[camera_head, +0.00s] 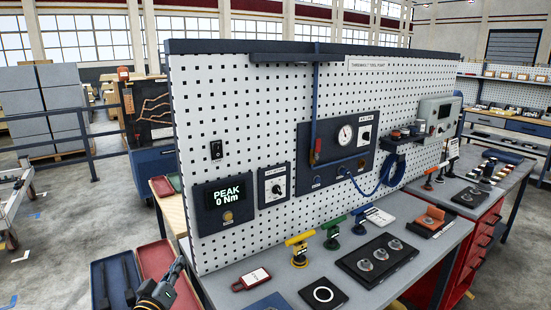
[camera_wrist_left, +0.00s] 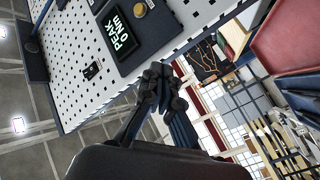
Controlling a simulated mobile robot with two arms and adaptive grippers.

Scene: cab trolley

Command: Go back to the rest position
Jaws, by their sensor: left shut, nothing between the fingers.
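My left gripper (camera_head: 176,268) is low at the left of the head view, in front of the left end of the pegboard (camera_head: 260,100). It also shows in the left wrist view (camera_wrist_left: 158,82), with its dark fingers together and nothing between them. It is near the red tray (camera_head: 157,262) and touches no object that I can make out. The display panel reading PEAK 0 Nm (camera_head: 226,203) is on the pegboard, up and to the right of the gripper. My right gripper is not in view.
A blue tray (camera_head: 115,280) lies at the lower left. The floor farther left is open, with a railing behind.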

